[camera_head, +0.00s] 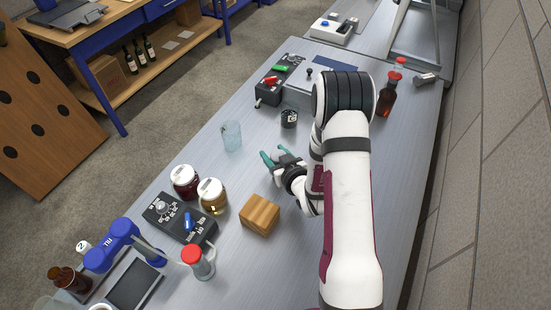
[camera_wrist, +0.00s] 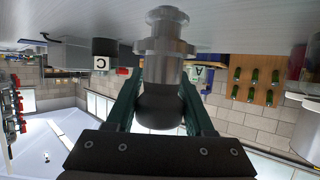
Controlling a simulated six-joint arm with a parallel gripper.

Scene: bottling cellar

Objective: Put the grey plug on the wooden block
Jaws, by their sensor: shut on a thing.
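The wooden block (camera_head: 260,215) sits on the grey bench, its striped top bare. My gripper (camera_head: 273,158) is beyond the block in the head view, its teal fingers pointing up and left. In the wrist view the grey plug (camera_wrist: 165,48) is between the two fingers of my gripper (camera_wrist: 162,90). It has a metallic flanged body and a dark rounded end. My gripper is shut on it. The plug is hard to make out in the head view.
Two jars (camera_head: 213,195) with white lids and a black control box (camera_head: 180,218) stand left of the block. A red-capped bottle (camera_head: 198,262) is in front. A clear glass (camera_head: 232,136) and a dark cup (camera_head: 289,118) stand beyond my gripper. Bench around the block's right is clear.

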